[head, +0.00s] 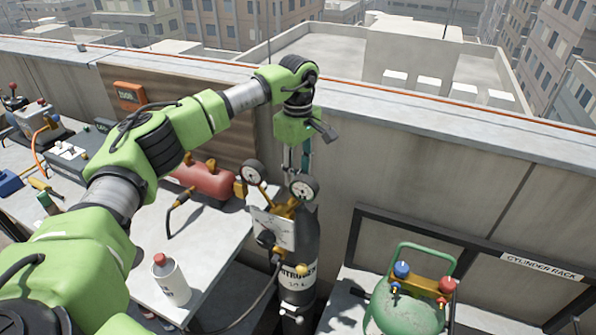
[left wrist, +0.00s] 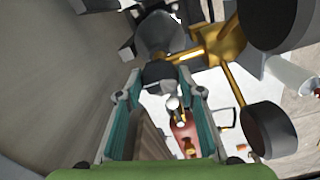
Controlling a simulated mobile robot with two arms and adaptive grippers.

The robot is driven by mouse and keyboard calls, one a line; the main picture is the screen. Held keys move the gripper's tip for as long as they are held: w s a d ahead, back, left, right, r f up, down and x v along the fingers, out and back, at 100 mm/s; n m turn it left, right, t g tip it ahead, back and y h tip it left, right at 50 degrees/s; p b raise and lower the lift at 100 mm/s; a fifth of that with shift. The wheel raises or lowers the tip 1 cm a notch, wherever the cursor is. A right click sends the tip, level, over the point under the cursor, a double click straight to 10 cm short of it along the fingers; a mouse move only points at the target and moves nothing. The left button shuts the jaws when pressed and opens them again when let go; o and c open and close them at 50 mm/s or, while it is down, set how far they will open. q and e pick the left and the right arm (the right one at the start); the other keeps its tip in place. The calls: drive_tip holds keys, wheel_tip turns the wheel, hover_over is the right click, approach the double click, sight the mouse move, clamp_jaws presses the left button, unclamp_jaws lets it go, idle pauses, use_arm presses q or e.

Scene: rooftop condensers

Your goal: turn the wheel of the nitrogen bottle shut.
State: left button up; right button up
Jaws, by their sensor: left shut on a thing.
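My left gripper (head: 297,170) comes from above and points down behind the gauges. In the left wrist view my left gripper (left wrist: 158,82) has its teal-padded fingers on either side of a dark wheel (left wrist: 160,74) and is shut on it. In the head view the wheel is hidden behind the gauges and regulator. My right gripper is in neither view.
A red tank (head: 205,180) and a white bottle with a red cap (head: 171,280) stand on the bench left of the nitrogen bottle. A green cylinder (head: 405,310) with blue and red valves stands right. The parapet wall (head: 440,190) runs close behind.

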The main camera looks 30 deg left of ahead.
use_arm(q)
drive_tip(key=shift+w+r, duration=0.1)
drive_tip(key=o, duration=1.1)
wheel_tip(320, 180, up, 12)
drive_tip(key=shift+f, duration=0.1)
